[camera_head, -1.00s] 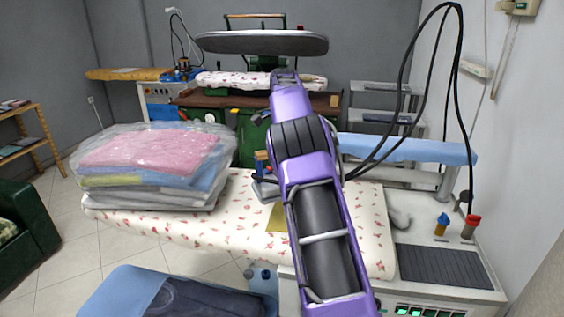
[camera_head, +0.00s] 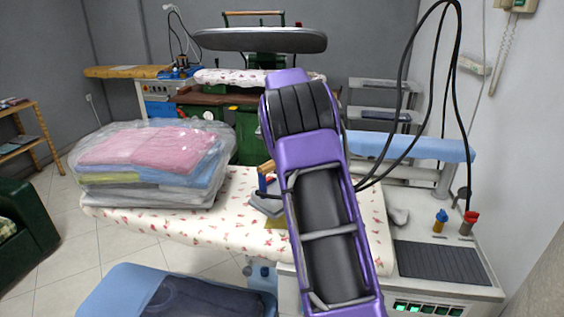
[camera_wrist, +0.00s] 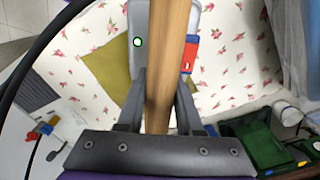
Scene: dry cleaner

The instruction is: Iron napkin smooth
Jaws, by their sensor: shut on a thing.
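The iron (camera_head: 264,206) has a grey body, a wooden handle and blue and red parts. In the head view it is on the flower-patterned ironing board, partly behind my arm. In the wrist view, my gripper (camera_wrist: 163,90) is shut on the wooden handle (camera_wrist: 170,45), with one finger on each side. The iron's grey body with a green light (camera_wrist: 137,42) shows beyond the fingers. The olive-yellow napkin (camera_wrist: 112,72) lies on the board beside the iron and partly hidden by it. A small part of the napkin also shows in the head view (camera_head: 274,224).
The ironing board (camera_head: 180,222) bears a plastic-wrapped stack of folded laundry (camera_head: 150,160) at the left. A blue padded sleeve arm (camera_head: 410,148) and hanging black cables are at the right. A blue basin (camera_head: 112,290) with dark cloth stands in front.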

